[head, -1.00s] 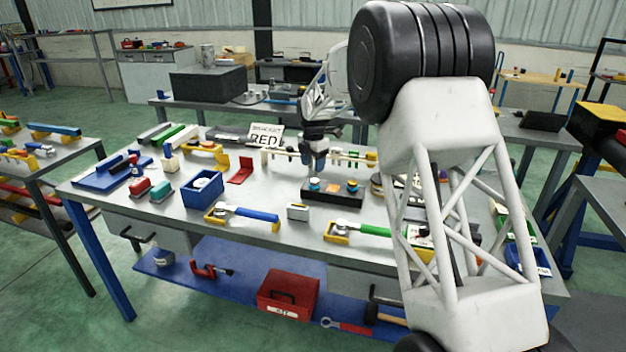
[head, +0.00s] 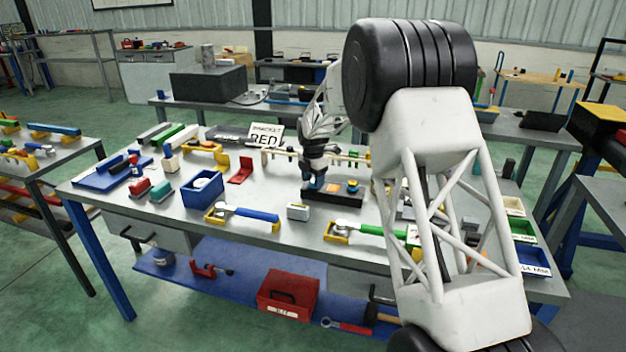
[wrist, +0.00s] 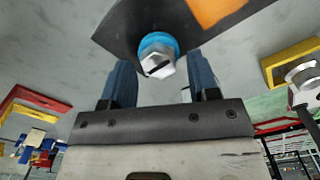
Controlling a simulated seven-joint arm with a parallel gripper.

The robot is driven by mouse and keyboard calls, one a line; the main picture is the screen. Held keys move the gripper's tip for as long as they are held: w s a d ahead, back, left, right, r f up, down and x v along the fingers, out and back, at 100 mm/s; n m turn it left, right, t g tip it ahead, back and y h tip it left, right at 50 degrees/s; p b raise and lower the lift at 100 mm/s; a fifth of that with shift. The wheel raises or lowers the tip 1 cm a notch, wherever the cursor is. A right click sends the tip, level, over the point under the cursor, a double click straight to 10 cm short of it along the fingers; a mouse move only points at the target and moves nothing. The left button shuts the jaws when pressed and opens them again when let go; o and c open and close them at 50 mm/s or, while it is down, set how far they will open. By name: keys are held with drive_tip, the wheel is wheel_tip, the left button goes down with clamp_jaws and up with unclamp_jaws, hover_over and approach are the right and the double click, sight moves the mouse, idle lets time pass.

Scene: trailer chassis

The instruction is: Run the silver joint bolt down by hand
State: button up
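A silver hex bolt head (wrist: 160,64) with a slot or dark mark sits on a blue ring (wrist: 158,42) in the wrist view. The ring is on a black block (wrist: 118,28), which also shows on the bench in the head view (head: 334,198). My gripper (wrist: 160,66) is open, with one blue finger on each side of the bolt head and visible gaps at both sides. In the head view my gripper (head: 314,184) is down at the left end of the block and hides most of the bolt. An orange piece (wrist: 212,8) is on the same block.
A blue-handled tool in a yellow holder (head: 250,214) and a small grey box (head: 298,212) lie in front of the block. A blue bin (head: 203,190) and a red stand (head: 240,170) are to the left. My white arm blocks the right side.

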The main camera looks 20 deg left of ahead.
drive_tip(key=c, duration=0.8)
